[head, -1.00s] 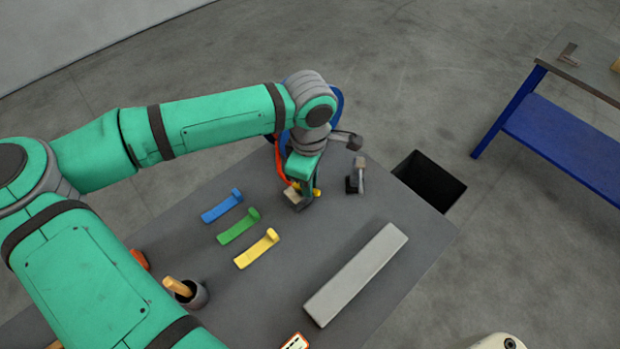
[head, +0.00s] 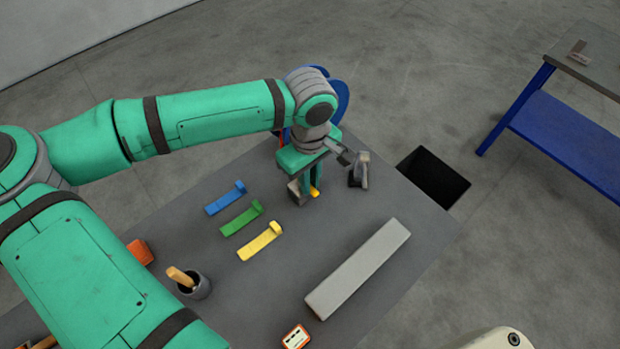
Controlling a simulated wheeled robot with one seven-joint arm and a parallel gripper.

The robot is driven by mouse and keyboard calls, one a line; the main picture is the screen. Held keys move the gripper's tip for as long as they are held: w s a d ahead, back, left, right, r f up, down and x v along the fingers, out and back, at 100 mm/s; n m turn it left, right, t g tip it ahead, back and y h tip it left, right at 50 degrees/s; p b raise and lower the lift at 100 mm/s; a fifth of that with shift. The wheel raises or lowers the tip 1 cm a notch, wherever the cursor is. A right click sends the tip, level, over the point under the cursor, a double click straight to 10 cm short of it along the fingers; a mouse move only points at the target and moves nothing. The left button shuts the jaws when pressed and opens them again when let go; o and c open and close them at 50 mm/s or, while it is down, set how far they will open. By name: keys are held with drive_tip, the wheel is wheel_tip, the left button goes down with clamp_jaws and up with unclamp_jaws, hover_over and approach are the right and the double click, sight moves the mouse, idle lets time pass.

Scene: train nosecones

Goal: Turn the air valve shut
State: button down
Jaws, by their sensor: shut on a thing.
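The air valve is mostly hidden by my gripper at the far end of the grey table. A small yellow part, apparently its handle (head: 315,192), shows at my fingers, beside a grey-brown block (head: 295,194). My gripper (head: 308,193) points down there, its fingers shut on the yellow handle as far as I can see. The exact grip and the handle's angle are hidden.
Blue (head: 226,199), green (head: 242,219) and yellow (head: 260,242) bracket-like pieces lie nearby. A grey bar (head: 358,268) lies to the right. A small upright device (head: 359,171) stands close to my gripper. A cup (head: 199,288) stands nearer. A black bin (head: 435,177) stands beyond the table.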

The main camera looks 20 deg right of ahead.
drive_tip(key=c, duration=1.8)
unclamp_jaws()
drive_tip(key=shift+o, duration=0.2)
wheel_tip(320, 180, up, 11)
drive_tip(key=shift+f, duration=0.15)
